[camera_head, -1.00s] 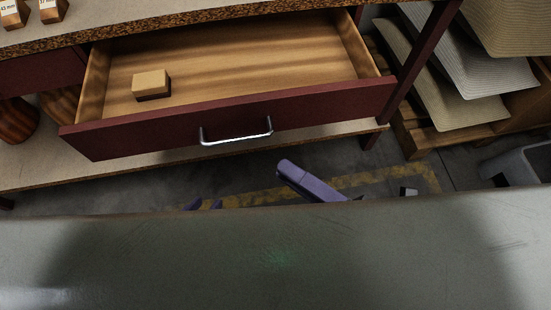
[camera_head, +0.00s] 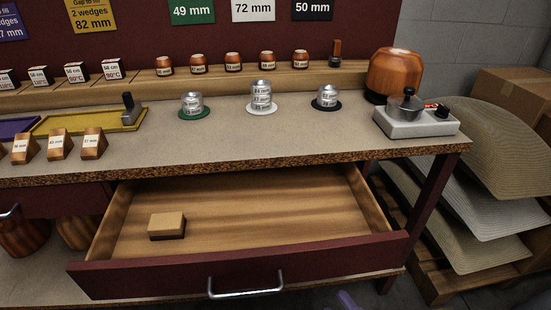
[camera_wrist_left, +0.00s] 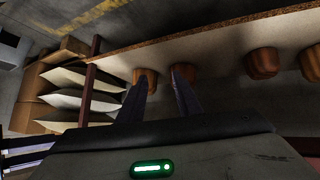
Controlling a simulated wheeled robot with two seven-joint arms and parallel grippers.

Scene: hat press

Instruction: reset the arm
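The drawer (camera_head: 240,265) of the bench stands pulled open, with a small tan and dark brown block (camera_head: 167,225) lying in it towards the left. My left gripper (camera_wrist_left: 164,76) shows in the left wrist view with its two purple fingers apart and nothing between them. Wooden forms stand behind its fingertips under the bench, apart from it as far as I can tell. A purple tip (camera_head: 347,300) shows at the bottom edge of the head view; I cannot tell which arm it belongs to. Purple bars (camera_wrist_left: 25,155) at the left wrist view's left edge may be my right gripper.
The bench top (camera_head: 310,135) holds several weight stacks on coloured discs, a grey device (camera_head: 415,120), a wooden hat form (camera_head: 395,73), labelled wedges (camera_head: 58,144) and a yellow tray (camera_head: 85,122). Stacked hats (camera_head: 480,190) stand on a pallet at the right. The drawer front juts out.

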